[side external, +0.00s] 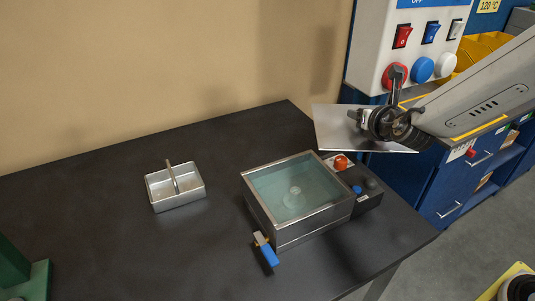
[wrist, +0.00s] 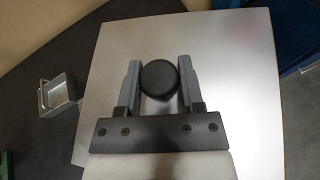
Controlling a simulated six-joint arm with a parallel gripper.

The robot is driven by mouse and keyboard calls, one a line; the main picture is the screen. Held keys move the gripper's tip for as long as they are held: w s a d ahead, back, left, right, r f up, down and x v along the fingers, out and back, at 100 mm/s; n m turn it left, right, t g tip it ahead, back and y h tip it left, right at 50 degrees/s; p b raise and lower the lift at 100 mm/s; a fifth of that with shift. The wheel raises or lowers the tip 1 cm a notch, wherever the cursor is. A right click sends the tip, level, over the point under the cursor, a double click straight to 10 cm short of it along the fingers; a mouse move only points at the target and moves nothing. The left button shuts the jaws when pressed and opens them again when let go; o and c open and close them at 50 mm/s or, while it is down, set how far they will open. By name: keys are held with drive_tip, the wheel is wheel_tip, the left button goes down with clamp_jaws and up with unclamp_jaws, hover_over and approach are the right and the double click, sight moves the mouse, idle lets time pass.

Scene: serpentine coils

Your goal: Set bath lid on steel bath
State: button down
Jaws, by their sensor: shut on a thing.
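The bath lid (wrist: 235,75) is a flat, shiny metal plate with a round black knob (wrist: 159,79). My gripper (wrist: 160,82) is shut on that knob in the wrist view. In the side external view the lid (side external: 335,125) hangs in the air, slightly tilted, beyond the right back side of the bath, and my gripper (side external: 366,118) is at it. The steel bath (side external: 262,207) stands open on the dark table, with bluish liquid inside. The lid is apart from the bath. The bath is not visible in the wrist view.
A small metal basket (side external: 180,200) with a handle stands left of the bath. A blue-handled tap (side external: 266,251) sticks out at the bath's front. A control box (side external: 352,181) with knobs adjoins its right side. A switch panel (side external: 405,45) and blue cabinet (side external: 420,185) stand behind right.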

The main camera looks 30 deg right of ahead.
drive_tip(key=w+a+f, duration=0.1)
drive_tip(key=a+f, duration=0.2)
drive_tip(key=a, duration=0.4)
drive_tip(key=w+a+f+n+y, duration=0.1)
drive_tip(key=w+a+f, duration=0.1)
drive_tip(key=a, duration=0.5)
drive_tip(key=shift+f+y, duration=0.3)
drive_tip(key=shift+f, duration=0.4)
drive_tip(key=shift+f, duration=0.1)
drive_tip(key=shift+f, duration=3.25)
drive_tip(key=shift+f, duration=0.35)
drive_tip(key=shift+c, duration=0.7)
unclamp_jaws()
drive_tip(key=shift+s, duration=0.1)
drive_tip(key=v, duration=0.7)
drive_tip(key=shift+s, duration=0.3)
